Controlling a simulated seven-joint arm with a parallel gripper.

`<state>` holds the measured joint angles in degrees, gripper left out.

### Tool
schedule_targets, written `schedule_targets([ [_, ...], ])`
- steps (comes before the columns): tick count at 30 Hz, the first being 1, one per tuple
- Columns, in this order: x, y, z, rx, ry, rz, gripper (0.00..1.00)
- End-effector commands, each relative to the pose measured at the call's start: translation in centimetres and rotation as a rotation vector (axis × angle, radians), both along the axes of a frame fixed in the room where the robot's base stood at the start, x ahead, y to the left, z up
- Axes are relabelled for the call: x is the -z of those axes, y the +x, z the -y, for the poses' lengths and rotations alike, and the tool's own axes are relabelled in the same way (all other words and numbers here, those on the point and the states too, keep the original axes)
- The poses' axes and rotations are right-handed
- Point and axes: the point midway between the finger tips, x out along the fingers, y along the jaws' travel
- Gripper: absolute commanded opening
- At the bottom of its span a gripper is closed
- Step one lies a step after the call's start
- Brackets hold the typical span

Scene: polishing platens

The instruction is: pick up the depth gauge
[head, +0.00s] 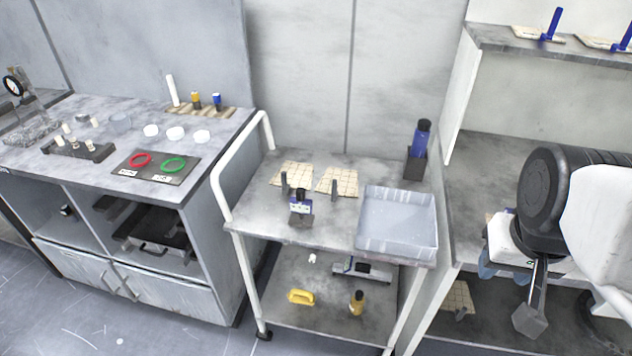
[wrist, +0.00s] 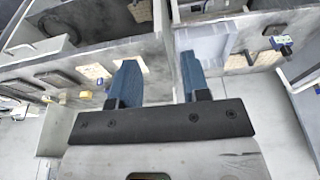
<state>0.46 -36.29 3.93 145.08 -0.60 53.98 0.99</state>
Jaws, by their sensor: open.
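A small upright instrument with a dark foot and a blue-and-white display (head: 300,206), which looks like the depth gauge, stands near the front edge of the cart's top. It also shows small at the right of the wrist view (wrist: 283,46). My gripper (wrist: 158,70) is open, its two blue fingers apart with nothing between them. In the head view my gripper (head: 503,269) is at the right, in front of the shelving and well away from the gauge. It is partly hidden by my arm.
The cart (head: 262,225) also carries two beige tiled pads (head: 338,181), small dark posts, a clear bin (head: 398,243) and a blue bottle in a dark holder (head: 416,160). A yellow handle (head: 301,297) lies below. A bench (head: 75,185) stands left, shelving (head: 490,160) right.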

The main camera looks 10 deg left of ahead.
Motion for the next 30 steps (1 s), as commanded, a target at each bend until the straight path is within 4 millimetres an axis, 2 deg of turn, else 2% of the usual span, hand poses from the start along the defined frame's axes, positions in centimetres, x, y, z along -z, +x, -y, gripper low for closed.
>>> schedule_targets([
  [9, 0.0, 0.0, 0.0, 0.000, 0.000, 0.000, 0.43],
  [10, 0.0, 0.0, 0.0, 0.000, 0.000, 0.000, 0.44],
  [12, 0.0, 0.0, 0.0, 0.000, 0.000, 0.000, 0.55],
  [13, 0.0, 0.0, 0.0, 0.000, 0.000, 0.000, 0.55],
  [23, 0.1, 0.1, -0.1, 0.003, 0.006, -0.004, 0.55],
  [30, 0.7, 1.5, -1.5, 0.043, 0.077, -0.046, 0.55],
])
